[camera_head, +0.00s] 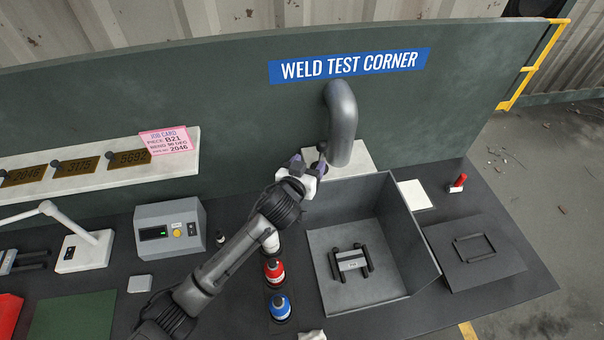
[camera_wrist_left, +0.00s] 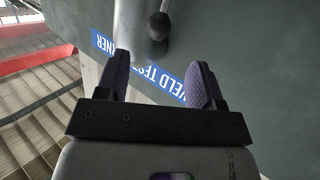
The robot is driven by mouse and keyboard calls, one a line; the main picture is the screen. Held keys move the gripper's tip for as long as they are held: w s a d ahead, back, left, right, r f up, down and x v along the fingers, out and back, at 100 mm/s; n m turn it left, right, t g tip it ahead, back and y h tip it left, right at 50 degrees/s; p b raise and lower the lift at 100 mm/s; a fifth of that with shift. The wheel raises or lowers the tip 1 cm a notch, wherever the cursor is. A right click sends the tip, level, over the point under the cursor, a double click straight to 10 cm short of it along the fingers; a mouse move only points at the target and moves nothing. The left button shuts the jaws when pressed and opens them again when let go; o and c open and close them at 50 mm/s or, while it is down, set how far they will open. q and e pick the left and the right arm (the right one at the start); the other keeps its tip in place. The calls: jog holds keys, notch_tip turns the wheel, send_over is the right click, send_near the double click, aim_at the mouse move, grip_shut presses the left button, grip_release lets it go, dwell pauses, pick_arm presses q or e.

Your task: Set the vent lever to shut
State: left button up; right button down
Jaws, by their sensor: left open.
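A short lever with a dark ball knob (camera_head: 321,147) sits beside the lower part of the grey bent pipe (camera_head: 342,120) on the green back panel. I take it for the vent lever, though no label on it is readable. My left gripper (camera_head: 309,165) is open, its purple fingers just below and in front of the knob. In the left wrist view the knob (camera_wrist_left: 158,25) lies beyond the fingertips of the left gripper (camera_wrist_left: 158,66), roughly in line with the gap between them. I see nothing between the fingers. The lever's setting cannot be told. My right gripper is not in view.
An open grey bin (camera_head: 402,225) holding a small handled block (camera_head: 350,262) stands right of my left arm. Red (camera_head: 274,271) and blue (camera_head: 280,307) bottles stand close beside the arm. A small red upright piece (camera_head: 458,182) is farther right. A control box (camera_head: 170,230) stands left.

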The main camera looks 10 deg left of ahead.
pick_arm(q)
jog(key=shift+v, duration=2)
